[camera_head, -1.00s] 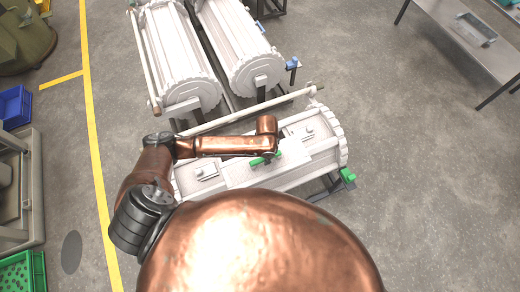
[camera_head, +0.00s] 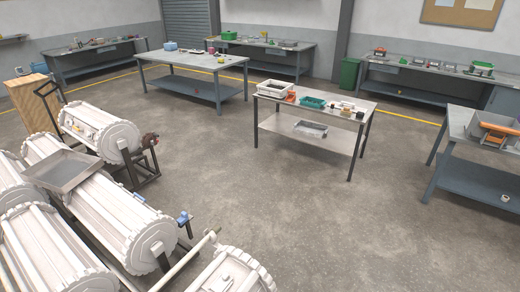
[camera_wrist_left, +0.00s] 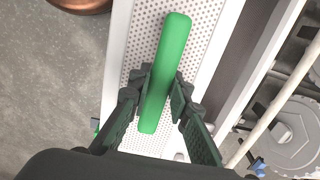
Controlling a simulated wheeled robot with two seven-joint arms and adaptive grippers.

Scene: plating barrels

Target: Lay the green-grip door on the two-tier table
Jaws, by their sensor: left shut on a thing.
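The green-grip door shows in the left wrist view as a white perforated panel (camera_wrist_left: 144,38) with a long green grip (camera_wrist_left: 170,50) standing up from it. My left gripper (camera_wrist_left: 163,88) has its dark fingers closed on both sides of the grip. I cannot tell whether the door rests in its barrel or is lifted clear. In the head view a two-tier table (camera_head: 300,103) with a pale lower shelf (camera_head: 342,141) stands right of centre. A larger grey-blue table (camera_head: 160,61) with a lower shelf stands farther back. My right gripper is in neither current view.
White barrels (camera_head: 105,215) fill the lower left, with a grey tray (camera_head: 65,170) lying on top. The pale table holds a teal bin (camera_head: 313,102) and several small items; a tray (camera_head: 311,129) sits on its lower shelf. Open floor (camera_head: 310,215) lies between barrels and tables.

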